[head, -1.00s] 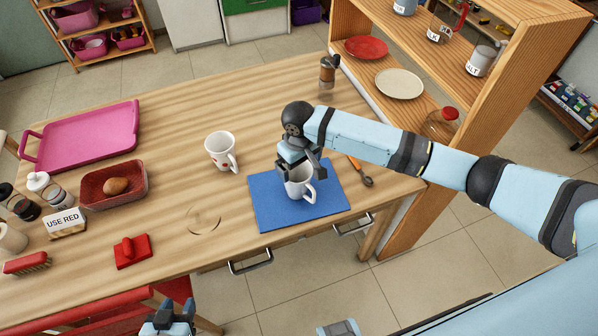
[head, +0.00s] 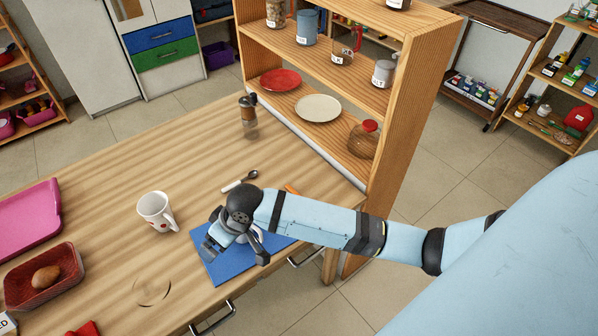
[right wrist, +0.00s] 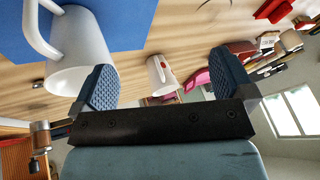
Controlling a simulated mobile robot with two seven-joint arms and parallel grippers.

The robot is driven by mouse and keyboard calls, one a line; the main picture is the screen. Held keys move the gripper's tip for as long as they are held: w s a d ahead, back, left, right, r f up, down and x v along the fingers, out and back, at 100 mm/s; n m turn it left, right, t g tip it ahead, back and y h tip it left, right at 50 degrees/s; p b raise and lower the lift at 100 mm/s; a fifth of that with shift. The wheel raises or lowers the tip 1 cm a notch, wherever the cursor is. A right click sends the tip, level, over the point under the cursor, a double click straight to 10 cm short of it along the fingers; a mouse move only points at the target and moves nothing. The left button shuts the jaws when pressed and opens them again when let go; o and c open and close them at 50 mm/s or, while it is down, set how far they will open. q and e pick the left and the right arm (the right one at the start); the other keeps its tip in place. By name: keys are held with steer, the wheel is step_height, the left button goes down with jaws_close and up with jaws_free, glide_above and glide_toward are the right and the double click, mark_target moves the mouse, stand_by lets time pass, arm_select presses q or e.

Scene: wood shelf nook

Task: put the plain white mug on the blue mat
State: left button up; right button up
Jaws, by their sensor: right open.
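The plain white mug (right wrist: 80,52) stands on the blue mat (right wrist: 100,22) in the right wrist view, beside the left-hand finger. In the head view it is mostly hidden behind my right gripper (head: 238,252), which is over the blue mat (head: 228,268). My right gripper is open, and the space between its fingers (right wrist: 165,88) holds nothing. Whether a finger touches the mug I cannot tell. My left gripper is out of view.
A second white mug with red marks (head: 156,212) stands on the table left of the mat. A wooden shelf (head: 398,130) rises on the right. The red dish (head: 66,275) is at left.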

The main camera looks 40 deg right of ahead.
steer(key=s+d+f+t, duration=0.4)
steer(key=s+d, duration=0.1)
steer(key=s, duration=0.3)
steer(key=s+d+f+m+t+h, duration=0.1)
steer(key=s+d+f+t, duration=0.2)
steer(key=s, duration=0.6)
steer(key=shift+s+d+f+t, duration=0.35)
steer(key=shift+d+f, duration=0.3)
steer(key=shift+d, duration=0.3)
